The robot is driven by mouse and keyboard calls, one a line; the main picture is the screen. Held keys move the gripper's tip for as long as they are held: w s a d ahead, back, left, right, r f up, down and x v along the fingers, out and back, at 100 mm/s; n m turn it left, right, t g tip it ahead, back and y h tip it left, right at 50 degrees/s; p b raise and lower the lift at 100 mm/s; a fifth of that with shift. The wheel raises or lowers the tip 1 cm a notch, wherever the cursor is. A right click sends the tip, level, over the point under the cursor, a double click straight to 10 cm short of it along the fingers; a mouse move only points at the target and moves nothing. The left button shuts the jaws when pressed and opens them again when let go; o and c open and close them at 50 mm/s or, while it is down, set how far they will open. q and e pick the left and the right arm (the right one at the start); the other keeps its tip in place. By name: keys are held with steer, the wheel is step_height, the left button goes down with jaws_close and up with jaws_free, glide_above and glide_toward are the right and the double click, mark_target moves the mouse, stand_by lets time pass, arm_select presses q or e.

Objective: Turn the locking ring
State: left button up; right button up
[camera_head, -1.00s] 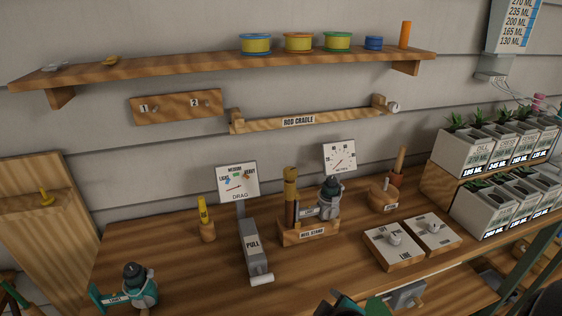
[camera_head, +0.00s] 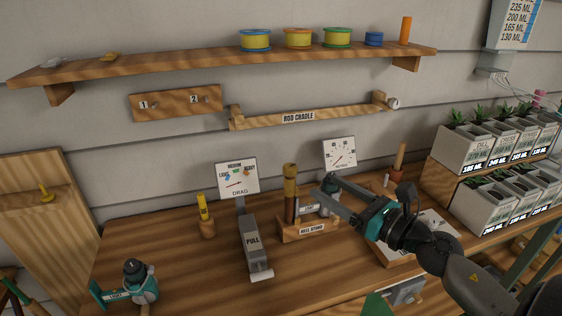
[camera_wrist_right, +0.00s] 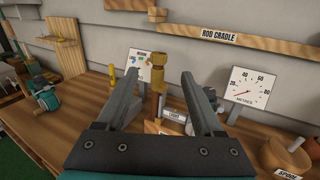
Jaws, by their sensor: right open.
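A wooden reel stand (camera_head: 300,232) stands in the middle of the bench. An upright brown post with a gold-brown, ring-like upper section (camera_head: 291,173) rises from its left side; I cannot tell for sure which band is the locking ring. The post also shows in the right wrist view (camera_wrist_right: 157,72), between and beyond the fingers. A dark and teal reel (camera_head: 328,198) sits at the stand's right, partly hidden by my gripper. My right gripper (camera_head: 327,188) is open and empty, with its fingertips pointing at the post from the right, apart from it. My left gripper is not in view.
A grey PULL device (camera_head: 252,245) and DRAG gauge (camera_head: 237,178) stand left of the stand. A METRES gauge (camera_head: 340,153) is behind it. Another teal reel (camera_head: 138,283) sits at front left. Planters (camera_head: 468,150) crowd the right. The rod cradle (camera_head: 300,119) hangs above.

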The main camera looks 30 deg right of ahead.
mark_target(295, 169)
steer(key=p+x, duration=0.3)
steer(key=x, duration=1)
steer(key=shift+w+f, duration=0.1)
steer(key=shift+w, duration=0.1)
steer(key=shift+x, duration=0.9)
steer(key=shift+a+f, duration=0.1)
jaws_close()
